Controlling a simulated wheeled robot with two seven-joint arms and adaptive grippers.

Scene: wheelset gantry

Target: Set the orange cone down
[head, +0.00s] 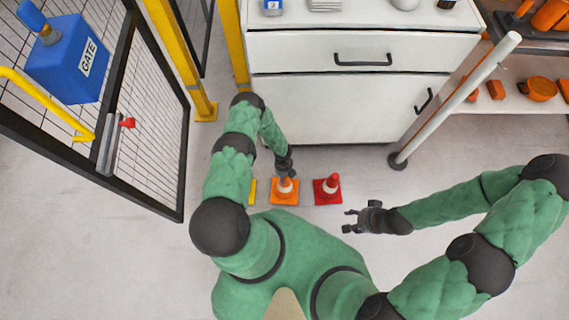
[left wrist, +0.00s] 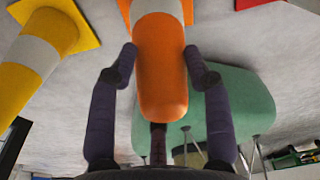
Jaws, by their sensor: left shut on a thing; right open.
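The orange cone (head: 284,199), with a white band, stands upright on or very near the floor, between the other two cones. My left gripper (head: 286,174) comes down on its top from above. In the left wrist view, the gripper (left wrist: 160,55) has a finger on each side of the orange cone (left wrist: 162,82). The cone's base is cut off at the top of that view, so I cannot tell whether it touches the floor. My right gripper (head: 350,220) is open and empty, to the right of the cones.
A red cone (head: 328,187) stands just right of the orange one. A yellow cone (head: 253,191), mostly hidden by my arm, stands left; it shows clearly in the left wrist view (left wrist: 36,52). A white cabinet (head: 350,100) stands behind, a pale post (head: 455,98) right, a mesh gate (head: 150,110) left.

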